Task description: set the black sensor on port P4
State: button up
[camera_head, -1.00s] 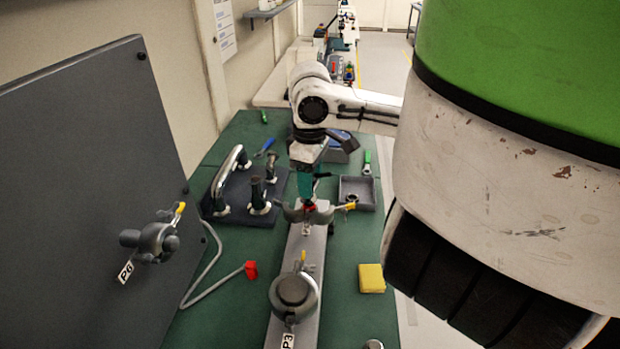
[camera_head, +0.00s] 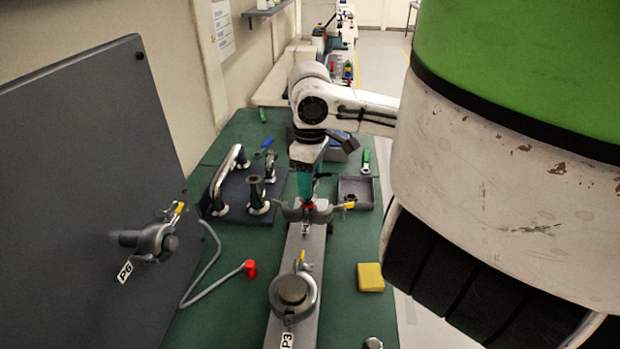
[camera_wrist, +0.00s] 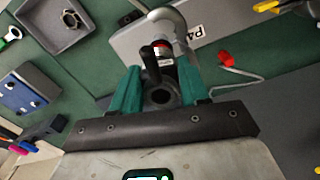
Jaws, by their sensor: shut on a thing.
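My gripper (camera_head: 308,203) points down at port P4 on the grey rail. In the wrist view its two teal fingers (camera_wrist: 158,68) are shut on the black sensor (camera_wrist: 160,93), which has a red and white band. The port's grey clamp (camera_wrist: 177,21) curves around the sensor's far end, and the P4 label (camera_wrist: 187,33) lies beside it. In the head view the clamp (camera_head: 290,213) stands open around the fingertips, and the sensor is mostly hidden. I cannot tell whether the sensor touches the port's seat.
Port P3 (camera_head: 292,291) is nearer on the rail, capped. Port P6 (camera_head: 155,241) is on the upright panel at left. A rack (camera_head: 232,206) with a handle and posts, a grey tray (camera_head: 357,192), a yellow block (camera_head: 370,277) and a red-ended cable (camera_head: 250,269) surround the rail.

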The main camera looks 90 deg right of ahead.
jog(key=shift+f+b, duration=0.35)
jog(key=shift+f, duration=0.3)
dwell(1.3)
jog(key=o, duration=1.2)
jog(key=shift+o, duration=0.2)
notch_tip(320, 180, up, 11)
jog(key=shift+f, duration=0.1)
